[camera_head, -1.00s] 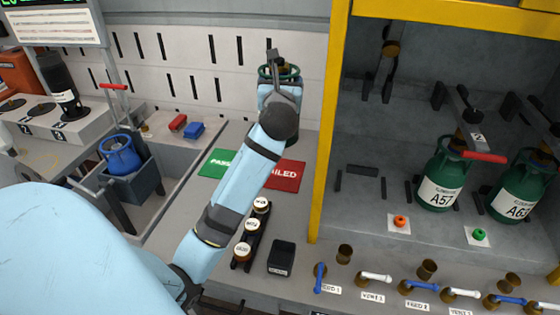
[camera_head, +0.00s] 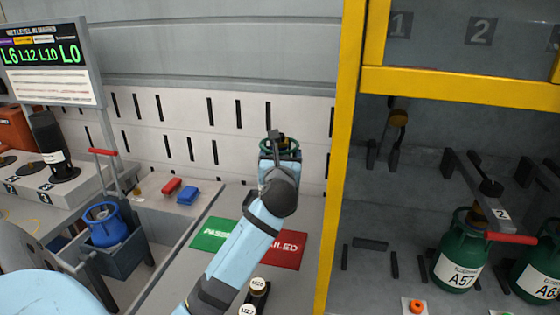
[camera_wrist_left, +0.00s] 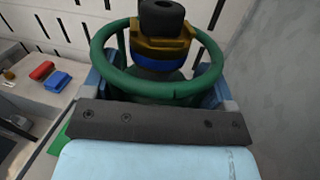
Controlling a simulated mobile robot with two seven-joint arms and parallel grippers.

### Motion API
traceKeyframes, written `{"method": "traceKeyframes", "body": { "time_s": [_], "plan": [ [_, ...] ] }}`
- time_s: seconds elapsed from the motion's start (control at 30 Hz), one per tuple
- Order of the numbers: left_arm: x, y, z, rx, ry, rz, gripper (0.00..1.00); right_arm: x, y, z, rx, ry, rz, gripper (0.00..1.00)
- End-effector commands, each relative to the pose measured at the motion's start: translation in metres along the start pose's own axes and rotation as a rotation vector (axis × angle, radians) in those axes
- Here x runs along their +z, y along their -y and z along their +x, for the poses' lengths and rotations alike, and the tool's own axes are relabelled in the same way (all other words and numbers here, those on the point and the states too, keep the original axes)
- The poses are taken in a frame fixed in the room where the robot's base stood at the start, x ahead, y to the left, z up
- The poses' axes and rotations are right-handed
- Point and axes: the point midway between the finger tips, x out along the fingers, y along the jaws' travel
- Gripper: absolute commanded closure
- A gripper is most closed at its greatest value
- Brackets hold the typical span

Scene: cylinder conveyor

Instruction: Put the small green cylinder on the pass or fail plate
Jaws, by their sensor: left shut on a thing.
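The small green cylinder (camera_wrist_left: 155,88) is in my left gripper (camera_head: 279,152). Its green ring collar, brass valve and black knob fill the top of the left wrist view. In the head view only its top (camera_head: 291,146) shows past my gripper, behind the plates. The rest of its body is hidden. The green PASSED plate (camera_head: 213,233) and the red FAILED plate (camera_head: 285,250) lie flat on the grey bench, partly covered by my left arm. A green corner (camera_wrist_left: 61,143) shows in the left wrist view. My right gripper is not in view.
A yellow frame post (camera_head: 338,170) stands right of the plates. Beyond it are large green cylinders (camera_head: 459,252). A blue cylinder (camera_head: 104,226) sits in a bin at left. Red (camera_head: 171,187) and blue (camera_head: 187,196) blocks lie behind. Round capped pieces (camera_head: 257,286) stand in front of the plates.

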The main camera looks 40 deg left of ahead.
Motion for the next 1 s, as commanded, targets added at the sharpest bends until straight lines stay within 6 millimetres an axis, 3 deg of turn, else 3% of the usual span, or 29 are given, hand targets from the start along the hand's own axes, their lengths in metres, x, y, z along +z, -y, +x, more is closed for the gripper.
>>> {"method": "traceKeyframes", "body": {
  "time_s": [0.4, 0.77, 1.0],
  "plan": [
    [-0.083, 0.006, -0.003, 0.001, 0.007, 0.001, 1.00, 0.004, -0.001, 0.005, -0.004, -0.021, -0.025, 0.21],
    [-0.110, 0.008, -0.004, 0.000, 0.009, -0.002, 1.00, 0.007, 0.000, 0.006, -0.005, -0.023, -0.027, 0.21],
    [-0.140, 0.010, -0.005, 0.000, 0.007, -0.001, 1.00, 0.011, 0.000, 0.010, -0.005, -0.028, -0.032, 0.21]
  ]
}}
